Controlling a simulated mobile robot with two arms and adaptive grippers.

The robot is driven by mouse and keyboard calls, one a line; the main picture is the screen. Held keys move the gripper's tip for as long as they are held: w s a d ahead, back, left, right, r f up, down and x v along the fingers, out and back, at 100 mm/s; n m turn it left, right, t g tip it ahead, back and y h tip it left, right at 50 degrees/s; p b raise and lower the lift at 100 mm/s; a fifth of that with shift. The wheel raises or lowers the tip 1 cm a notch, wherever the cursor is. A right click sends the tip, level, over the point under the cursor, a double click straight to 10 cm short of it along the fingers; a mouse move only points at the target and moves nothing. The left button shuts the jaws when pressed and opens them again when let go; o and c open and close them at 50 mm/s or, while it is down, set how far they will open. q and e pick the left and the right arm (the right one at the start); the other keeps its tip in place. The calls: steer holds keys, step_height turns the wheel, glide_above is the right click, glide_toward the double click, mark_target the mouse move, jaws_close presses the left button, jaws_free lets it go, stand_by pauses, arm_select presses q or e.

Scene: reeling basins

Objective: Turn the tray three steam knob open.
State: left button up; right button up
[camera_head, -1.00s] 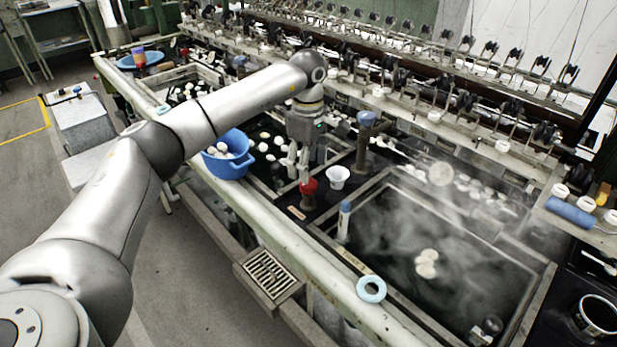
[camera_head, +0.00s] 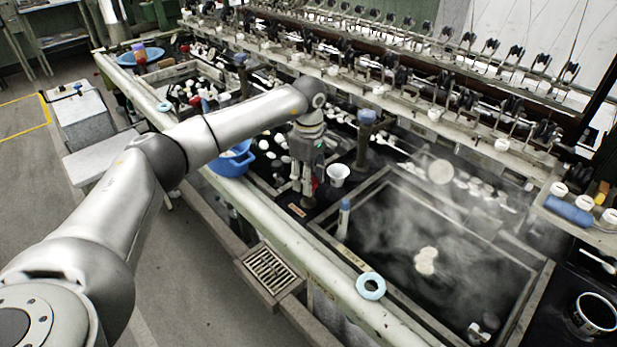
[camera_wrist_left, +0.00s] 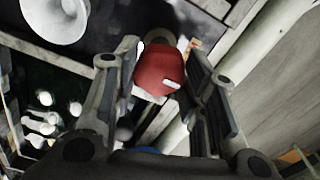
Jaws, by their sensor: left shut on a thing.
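The red steam knob (camera_head: 315,183) sits on the dark ledge between two basins and is mostly hidden behind my gripper fingers in the head view. In the left wrist view the knob (camera_wrist_left: 160,72) shows as a red cap with a small white mark at its lower right. My left gripper (camera_head: 308,190) points down at the knob. In the left wrist view its two fingers (camera_wrist_left: 161,66) stand on either side of the red knob, shut on it. My right gripper is in neither view.
A white cup (camera_head: 338,175) stands close right of the gripper. A blue bowl (camera_head: 233,162) is to the left, partly behind my arm. A blue-capped post (camera_head: 366,130) rises behind. A steaming basin (camera_head: 420,250) lies to the right, and a pale blue ring (camera_head: 370,286) on the front rail.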

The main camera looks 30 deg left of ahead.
arm_select(q)
steer(key=shift+c, duration=0.6)
steer(key=shift+n, duration=0.3)
steer(key=n, duration=0.3)
steer(key=shift+n, duration=0.4)
steer(key=n, duration=0.4)
steer(key=shift+n, duration=0.3)
steer(key=n, duration=0.4)
steer(key=shift+r, duration=0.1)
steer(key=n, duration=0.4)
steer(key=shift+n, duration=0.3)
steer(key=shift+w+n+p, duration=0.1)
steer(key=shift+n+p, duration=0.2)
steer(key=o, duration=1)
